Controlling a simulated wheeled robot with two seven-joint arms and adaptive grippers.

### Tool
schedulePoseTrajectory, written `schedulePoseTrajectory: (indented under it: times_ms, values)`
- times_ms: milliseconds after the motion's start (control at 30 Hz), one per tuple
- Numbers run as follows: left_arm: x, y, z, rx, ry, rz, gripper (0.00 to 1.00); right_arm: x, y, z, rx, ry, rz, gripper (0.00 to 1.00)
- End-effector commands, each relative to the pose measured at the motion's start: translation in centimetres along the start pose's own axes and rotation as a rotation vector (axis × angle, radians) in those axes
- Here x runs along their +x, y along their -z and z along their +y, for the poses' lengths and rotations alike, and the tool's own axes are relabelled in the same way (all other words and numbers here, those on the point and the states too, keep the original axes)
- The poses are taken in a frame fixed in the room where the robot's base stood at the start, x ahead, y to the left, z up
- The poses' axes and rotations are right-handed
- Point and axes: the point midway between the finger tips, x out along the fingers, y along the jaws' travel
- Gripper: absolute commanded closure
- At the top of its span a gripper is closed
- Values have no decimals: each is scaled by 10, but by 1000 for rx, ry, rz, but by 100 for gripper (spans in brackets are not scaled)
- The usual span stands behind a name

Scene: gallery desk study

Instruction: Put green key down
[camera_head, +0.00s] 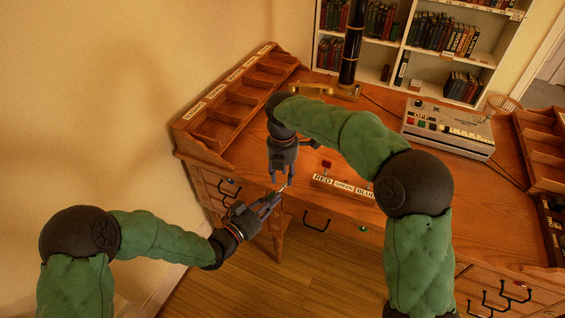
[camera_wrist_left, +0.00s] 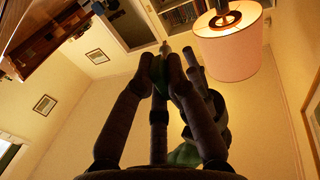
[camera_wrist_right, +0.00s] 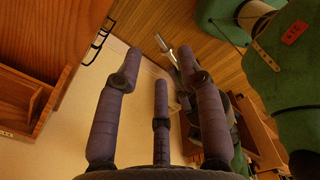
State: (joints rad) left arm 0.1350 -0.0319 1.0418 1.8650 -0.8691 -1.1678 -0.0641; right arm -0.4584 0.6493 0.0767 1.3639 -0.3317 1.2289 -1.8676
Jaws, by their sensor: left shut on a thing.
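My left gripper (camera_head: 277,197) is shut on the green key, in front of the desk's front edge. In the left wrist view, a green part (camera_wrist_left: 157,72) of the key shows between the fingers, and its pale metal end (camera_wrist_left: 165,47) sticks out past them. The metal part also shows in the right wrist view (camera_wrist_right: 163,44). My right gripper (camera_head: 281,172) hangs just above the left one; its fingers are spread, with nothing between them. A key holder (camera_head: 345,187) labelled RED, GREEN and BLUE lies on the desk to the right; a red key (camera_head: 326,165) stands at its RED end.
The wooden desk (camera_head: 250,150) carries a row of labelled compartments (camera_head: 222,108) at left and a grey device (camera_head: 448,128) at right. A lamp (camera_head: 350,50) stands at the back. Black drawer handles (camera_head: 316,222) stick out from the front. My right forearm passes over the desk.

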Motion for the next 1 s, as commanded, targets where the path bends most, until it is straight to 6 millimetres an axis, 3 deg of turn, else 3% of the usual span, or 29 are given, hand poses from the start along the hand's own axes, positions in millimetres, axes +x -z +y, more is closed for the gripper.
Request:
schedulePoseTrajectory:
  times_ms: [100,300,667,700,833,1000]
  values:
    - [0,0,0,0,0,0,100,19,0,0,-1,3,1,61]
    - [0,0,0,0,0,0,100,36,0,0,1,1,0,61]
    - [0,0,0,0,0,0,100,41,0,0,1,0,-1,61]
    - [0,0,0,0,0,0,100,41,0,0,1,0,-1,64]
    - [0,0,0,0,0,0,100,41,0,0,1,0,0,100]
    - [0,0,2,0,-4,0,100,41,0,1,0,-2,-1,100]
